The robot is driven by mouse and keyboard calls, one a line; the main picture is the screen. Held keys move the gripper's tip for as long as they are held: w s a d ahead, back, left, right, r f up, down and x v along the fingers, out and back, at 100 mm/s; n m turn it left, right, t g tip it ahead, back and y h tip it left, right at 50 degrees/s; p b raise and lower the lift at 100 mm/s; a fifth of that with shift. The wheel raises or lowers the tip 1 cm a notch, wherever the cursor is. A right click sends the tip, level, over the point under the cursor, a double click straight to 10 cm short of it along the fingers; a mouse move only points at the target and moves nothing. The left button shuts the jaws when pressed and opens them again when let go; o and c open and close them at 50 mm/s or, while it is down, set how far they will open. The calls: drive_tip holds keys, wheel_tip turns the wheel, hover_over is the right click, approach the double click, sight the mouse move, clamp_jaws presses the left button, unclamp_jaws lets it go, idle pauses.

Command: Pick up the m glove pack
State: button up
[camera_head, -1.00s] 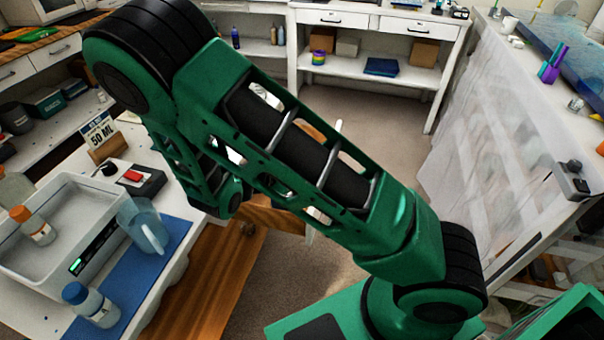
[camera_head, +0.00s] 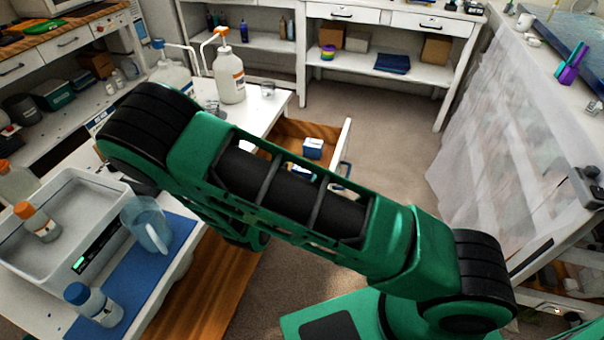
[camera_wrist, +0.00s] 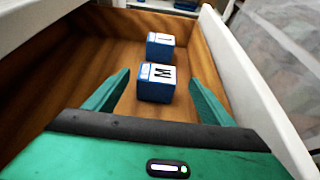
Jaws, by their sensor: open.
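The M glove pack (camera_wrist: 156,84) is a small blue box with a white top marked M. In the wrist view it sits on the wooden floor of an open drawer (camera_wrist: 112,50). My gripper (camera_wrist: 158,84) is open, its two green fingers apart on either side of the pack in the picture. I cannot tell how far above the drawer floor they are. A second blue and white pack (camera_wrist: 160,45) with another letter sits just behind it. In the head view, a blue and white pack (camera_head: 313,148) shows in the drawer; my arm hides my gripper.
On the bench stand pump bottles (camera_head: 229,75), a clear jug (camera_head: 146,224), a white tub (camera_head: 75,182) and a small blue-capped bottle (camera_head: 92,304). The floor beyond the drawer is clear.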

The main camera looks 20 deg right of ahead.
drive_tip(key=shift+w+r+x, duration=0.1)
drive_tip(key=shift+x, duration=1.2)
drive_tip(key=shift+w+r+x, duration=0.15)
drive_tip(key=shift+x, duration=1.2)
drive_tip(key=shift+a, duration=0.15)
drive_tip(key=c, duration=1.1)
